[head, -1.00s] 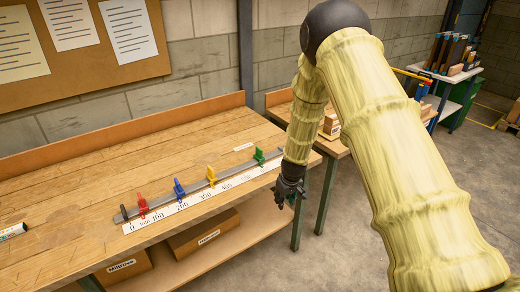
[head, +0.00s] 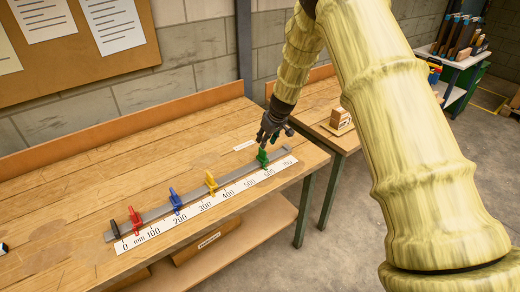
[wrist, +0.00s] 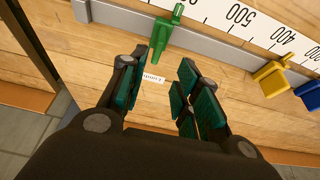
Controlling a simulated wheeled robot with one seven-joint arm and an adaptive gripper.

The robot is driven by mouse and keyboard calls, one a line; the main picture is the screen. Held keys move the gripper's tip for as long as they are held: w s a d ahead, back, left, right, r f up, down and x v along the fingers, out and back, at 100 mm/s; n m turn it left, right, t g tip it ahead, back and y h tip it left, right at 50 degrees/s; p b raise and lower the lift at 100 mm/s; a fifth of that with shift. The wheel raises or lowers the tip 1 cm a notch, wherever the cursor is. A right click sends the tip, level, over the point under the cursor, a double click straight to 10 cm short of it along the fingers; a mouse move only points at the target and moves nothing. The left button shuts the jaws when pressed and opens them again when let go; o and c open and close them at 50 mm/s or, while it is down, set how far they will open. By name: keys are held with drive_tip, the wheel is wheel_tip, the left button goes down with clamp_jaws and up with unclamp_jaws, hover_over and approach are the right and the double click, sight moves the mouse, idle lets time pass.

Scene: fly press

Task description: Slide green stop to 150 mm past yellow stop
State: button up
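The green stop (head: 263,158) sits on the grey rail (head: 160,210), near the 600 mark of the white scale (head: 192,218). The yellow stop (head: 211,182) sits on the same rail, roughly between 300 and 400. My gripper (head: 268,135) is above and behind the green stop. In the wrist view my gripper (wrist: 162,75) is open and empty, fingers apart. There the green stop (wrist: 163,35) is just ahead of the fingertips, closer to the left finger. The yellow stop (wrist: 271,77) is off to the right. Contact with the green stop cannot be told.
A blue stop (head: 175,201), a red stop (head: 135,219) and a black end piece (head: 114,229) stand along the rail's left part. A small white label (head: 244,145) lies on the bench behind the rail. A second table (head: 322,112) stands at the right.

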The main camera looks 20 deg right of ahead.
sight(263, 151)
drive_tip(key=x, duration=0.1)
drive_tip(key=p+x, duration=0.1)
drive_tip(key=x, duration=0.1)
drive_tip(key=d+x, duration=0.1)
drive_tip(key=shift+w+a+f+p, duration=0.15)
drive_tip(key=shift+f+p, duration=0.2)
drive_tip(key=shift+f, duration=0.1)
drive_tip(key=shift+w+a+f+p, duration=0.15)
drive_tip(key=shift+f+p, duration=0.2)
drive_tip(key=shift+f, duration=0.3)
drive_tip(key=shift+p+x, duration=0.5)
drive_tip(key=shift+x, duration=1.05)
drive_tip(key=shift+f, duration=0.1)
clamp_jaws()
